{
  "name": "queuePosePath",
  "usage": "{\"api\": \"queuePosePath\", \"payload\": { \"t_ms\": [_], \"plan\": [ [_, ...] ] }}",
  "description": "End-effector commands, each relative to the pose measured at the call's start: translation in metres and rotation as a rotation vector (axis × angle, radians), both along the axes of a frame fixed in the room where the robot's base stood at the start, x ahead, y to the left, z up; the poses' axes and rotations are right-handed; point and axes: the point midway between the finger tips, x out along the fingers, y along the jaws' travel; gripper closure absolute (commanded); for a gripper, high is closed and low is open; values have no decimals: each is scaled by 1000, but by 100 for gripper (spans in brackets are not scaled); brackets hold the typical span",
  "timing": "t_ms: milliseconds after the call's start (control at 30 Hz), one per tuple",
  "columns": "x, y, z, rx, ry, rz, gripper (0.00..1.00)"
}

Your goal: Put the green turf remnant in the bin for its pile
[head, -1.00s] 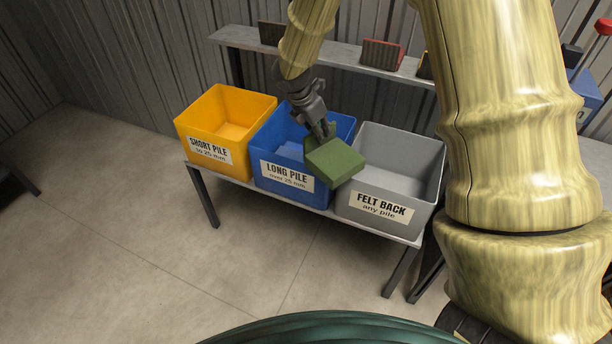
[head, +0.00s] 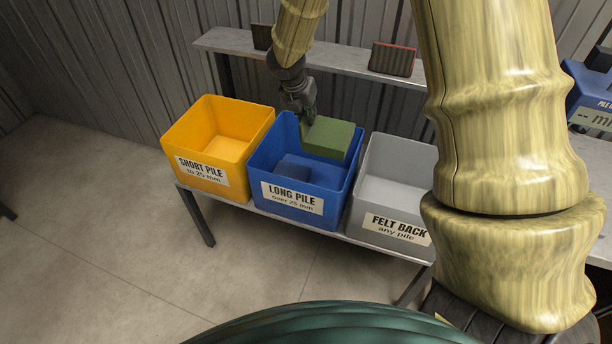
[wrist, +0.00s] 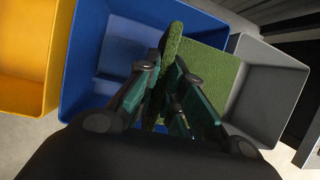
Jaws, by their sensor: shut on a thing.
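The green turf remnant (head: 331,137) is held by my gripper (head: 308,116) over the right part of the blue bin (head: 293,206), labelled "LONG PILE over 25 mm". In the wrist view, my gripper (wrist: 170,100) is shut on the green turf (wrist: 208,72), with the blue bin (wrist: 85,65) beneath and to the left. A darker blue piece (head: 294,166) lies inside the blue bin. To the left stands the yellow bin (head: 205,176), labelled "SHORT PILE to 25 mm". To the right is the grey bin (head: 392,205), labelled "FELT BACK any pile".
The bins stand side by side on a low bench. Behind them a grey shelf (head: 345,55) bears dark sample pieces, one with a red edge (head: 392,59). A blue display device (head: 592,105) stands at the right. The floor (head: 100,230) at the left is clear.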

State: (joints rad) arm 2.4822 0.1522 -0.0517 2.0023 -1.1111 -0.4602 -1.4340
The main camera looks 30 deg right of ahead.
Motion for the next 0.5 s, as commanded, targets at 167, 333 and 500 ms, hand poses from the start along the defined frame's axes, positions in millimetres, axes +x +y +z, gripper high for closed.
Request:
{"api": "queuePosePath", "payload": {
  "t_ms": [167, 333, 500],
  "plan": [
    [-5, -7, -40, -2, 5, -9, 100],
    [-5, -8, -75, -3, 4, -10, 100],
    [-4, -7, -109, -3, 3, -8, 100]
  ]
}}
